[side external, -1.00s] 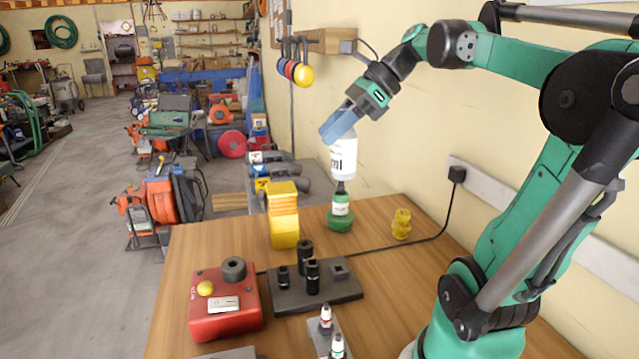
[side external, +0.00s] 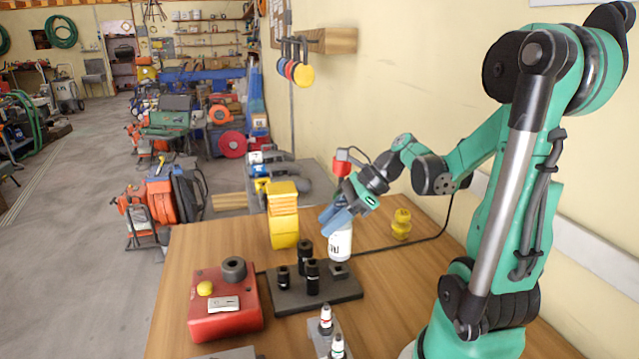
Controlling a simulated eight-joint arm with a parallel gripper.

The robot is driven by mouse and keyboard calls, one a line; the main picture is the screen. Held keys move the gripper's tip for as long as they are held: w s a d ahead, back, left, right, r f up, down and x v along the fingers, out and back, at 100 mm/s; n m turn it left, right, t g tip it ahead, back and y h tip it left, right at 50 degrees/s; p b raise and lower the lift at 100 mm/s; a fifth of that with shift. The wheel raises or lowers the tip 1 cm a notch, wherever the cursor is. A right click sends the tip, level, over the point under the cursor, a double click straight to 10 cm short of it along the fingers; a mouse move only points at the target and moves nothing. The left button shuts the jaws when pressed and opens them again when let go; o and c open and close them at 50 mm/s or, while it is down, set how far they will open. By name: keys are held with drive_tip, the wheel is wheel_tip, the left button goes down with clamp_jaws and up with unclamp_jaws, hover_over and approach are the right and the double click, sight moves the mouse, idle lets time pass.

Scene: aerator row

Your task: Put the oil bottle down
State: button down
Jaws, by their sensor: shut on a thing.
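The oil bottle (side external: 340,243), white with dark lettering, is upright and low over the wooden table (side external: 390,305). My gripper (side external: 338,222), with blue fingers, is shut on its upper part, hiding its top. The bottle's lower end appears just behind the right end of the dark grey block (side external: 325,293). I cannot tell whether it touches the table.
The grey block holds several black sockets (side external: 312,275). A red box with a yellow button (side external: 205,288) is front left. Small bottles (side external: 326,318) stand at the front. A yellow stack (side external: 283,215) and a yellow knobbed piece (side external: 401,224) stand farther back.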

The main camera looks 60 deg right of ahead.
sight(331, 256)
drive_tip(key=shift+f, duration=1.2)
drive_tip(key=shift+f, duration=0.45)
drive_tip(key=c, duration=0.5)
unclamp_jaws()
drive_tip(key=shift+r, duration=0.15)
